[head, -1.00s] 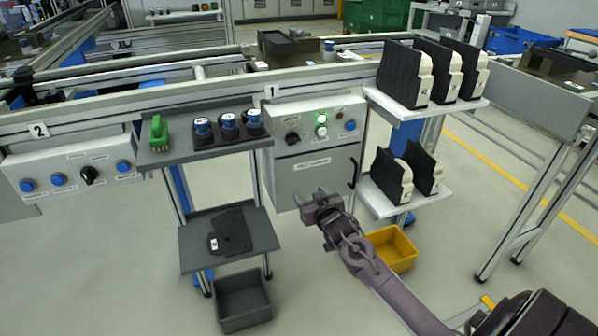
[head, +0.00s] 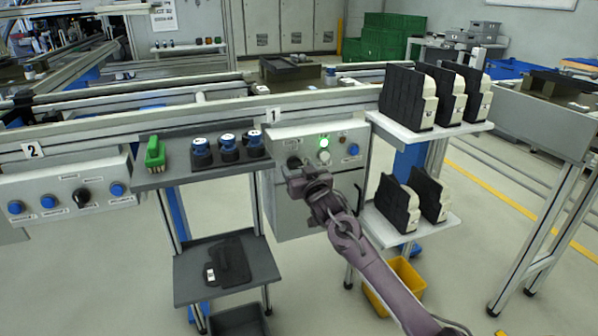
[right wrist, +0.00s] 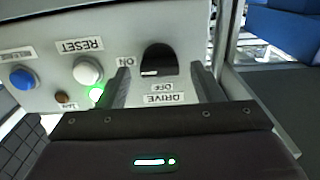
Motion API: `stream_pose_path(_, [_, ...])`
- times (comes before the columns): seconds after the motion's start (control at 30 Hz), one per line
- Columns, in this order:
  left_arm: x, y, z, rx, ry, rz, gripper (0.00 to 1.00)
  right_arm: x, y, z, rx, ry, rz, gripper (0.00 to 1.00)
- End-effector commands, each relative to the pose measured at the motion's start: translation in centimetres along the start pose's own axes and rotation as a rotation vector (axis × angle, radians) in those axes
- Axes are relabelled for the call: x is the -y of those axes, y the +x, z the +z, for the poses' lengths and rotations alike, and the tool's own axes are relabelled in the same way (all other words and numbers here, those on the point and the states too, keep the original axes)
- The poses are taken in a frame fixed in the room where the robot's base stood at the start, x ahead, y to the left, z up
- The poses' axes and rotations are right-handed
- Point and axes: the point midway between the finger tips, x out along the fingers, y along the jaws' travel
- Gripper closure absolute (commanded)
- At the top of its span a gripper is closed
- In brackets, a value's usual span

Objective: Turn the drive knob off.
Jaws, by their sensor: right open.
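The black drive knob (head: 294,161) is on the front of the grey control box (head: 340,133), just above my right gripper (head: 297,180) in the head view. In the right wrist view the knob (right wrist: 158,60) lies between the two open fingers of my right gripper (right wrist: 160,72), with nothing gripped. The picture there is upside down, with an ON label left of the knob and OFF and DRIVE labels below it. A white mark shows at the knob's lower edge; its exact direction is hard to tell. My left gripper is out of view.
A lit green lamp (head: 323,143), a white reset button (right wrist: 87,71) and a blue button (head: 353,150) are on the same box. Shelves with black-and-white parts (head: 407,97) stand right of it. A shelf with blue-topped items (head: 228,148) stands left.

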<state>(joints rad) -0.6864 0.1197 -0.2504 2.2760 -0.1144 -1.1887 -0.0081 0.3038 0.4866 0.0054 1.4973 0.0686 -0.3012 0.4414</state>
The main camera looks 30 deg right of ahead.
Motion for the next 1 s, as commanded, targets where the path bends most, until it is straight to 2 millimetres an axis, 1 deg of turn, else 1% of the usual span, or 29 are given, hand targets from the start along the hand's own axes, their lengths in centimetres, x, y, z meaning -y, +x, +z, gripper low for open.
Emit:
stream_pose_path(0.23, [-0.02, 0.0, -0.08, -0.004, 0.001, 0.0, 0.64, -0.01, 0.13, 0.0, 0.0, -0.001, 0.0, 0.4])
stream_pose_path(0.27, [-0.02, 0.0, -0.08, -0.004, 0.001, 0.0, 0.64, -0.01, 0.13, 0.0, 0.0, -0.001, 0.0, 0.41])
stream_pose_path(0.5, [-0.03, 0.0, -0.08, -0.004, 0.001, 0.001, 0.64, -0.02, 0.12, 0.01, 0.0, -0.001, 0.0, 0.73])
stream_pose_path(0.6, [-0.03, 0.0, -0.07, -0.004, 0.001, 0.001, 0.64, -0.02, 0.11, 0.01, 0.0, -0.001, 0.0, 0.85])
stream_pose_path(0.83, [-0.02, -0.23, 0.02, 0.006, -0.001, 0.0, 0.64, -0.03, 0.11, -0.05, 0.001, -0.02, 0.001, 0.85])
stream_pose_path(1.0, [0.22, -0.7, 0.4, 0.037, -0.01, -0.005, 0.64, -0.05, 0.12, -0.14, 0.002, -0.084, 0.001, 0.85])
